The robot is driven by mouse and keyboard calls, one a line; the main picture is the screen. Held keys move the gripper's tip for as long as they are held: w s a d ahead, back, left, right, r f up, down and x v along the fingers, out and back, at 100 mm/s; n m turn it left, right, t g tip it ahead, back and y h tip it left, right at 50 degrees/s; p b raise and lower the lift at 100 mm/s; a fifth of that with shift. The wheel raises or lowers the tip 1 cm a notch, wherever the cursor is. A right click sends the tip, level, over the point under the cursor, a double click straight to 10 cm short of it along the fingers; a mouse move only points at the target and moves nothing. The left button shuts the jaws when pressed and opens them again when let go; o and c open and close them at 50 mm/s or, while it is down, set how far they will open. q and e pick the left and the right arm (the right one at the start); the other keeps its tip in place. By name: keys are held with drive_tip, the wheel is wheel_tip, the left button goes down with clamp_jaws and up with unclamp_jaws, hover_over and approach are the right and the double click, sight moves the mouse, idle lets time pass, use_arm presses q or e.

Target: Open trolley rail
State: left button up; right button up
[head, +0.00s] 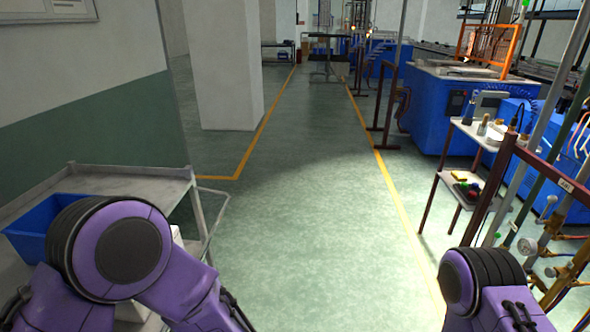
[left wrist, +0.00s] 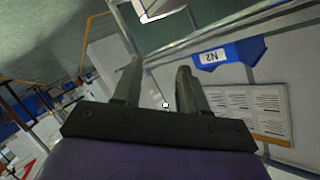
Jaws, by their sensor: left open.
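A grey metal trolley (head: 120,174) stands at the left in the head view. A thin light rail (head: 217,208) sticks out from its right end, partly hidden behind my left arm. It is unclear whether this is the task's trolley rail. In the left wrist view my left gripper (left wrist: 158,72) has its two fingers apart with nothing held between them. My arm hides this gripper in the head view. My right arm shows at the lower right, but its gripper is out of the picture.
A blue bin (head: 60,215) sits on the trolley. The green aisle floor (head: 310,200) ahead is clear. A small cart (head: 484,135) and a brown post frame (head: 500,185) stand at right. The left wrist view shows a blue N2 sign (left wrist: 228,54) and a notice board (left wrist: 240,117).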

use_arm(q)
drive_tip(key=s+a+f+n+g+h, duration=0.2)
drive_tip(key=s+a+f+n+h, duration=0.1)
drive_tip(key=s+f, duration=0.3)
drive_tip(key=s+a+f+n+g+h, duration=0.2)
drive_tip(key=s+f, duration=0.5)
drive_tip(key=f, duration=0.4)
drive_tip(key=a+h, duration=0.1)
drive_tip(key=a, duration=0.1)
drive_tip(key=shift+a+n+h, duration=0.35)
drive_tip(key=shift+n+h, duration=0.05)
drive_tip(key=s+a+f+g, duration=0.1)
drive_tip(key=s, duration=0.2)
drive_tip(key=s+a+f+g, duration=0.1)
drive_tip(key=s+a, duration=0.1)
drive_tip(key=s, duration=0.1)
drive_tip(key=s+a+f+g, duration=0.1)
drive_tip(key=s+a, duration=0.1)
drive_tip(key=s, duration=0.1)
drive_tip(key=shift+s, duration=0.2)
drive_tip(key=c, duration=0.3)
drive_tip(key=shift+s+d+y, duration=0.1)
drive_tip(key=shift+s+y, duration=0.15)
drive_tip(key=shift+y, duration=0.05)
clamp_jaws()
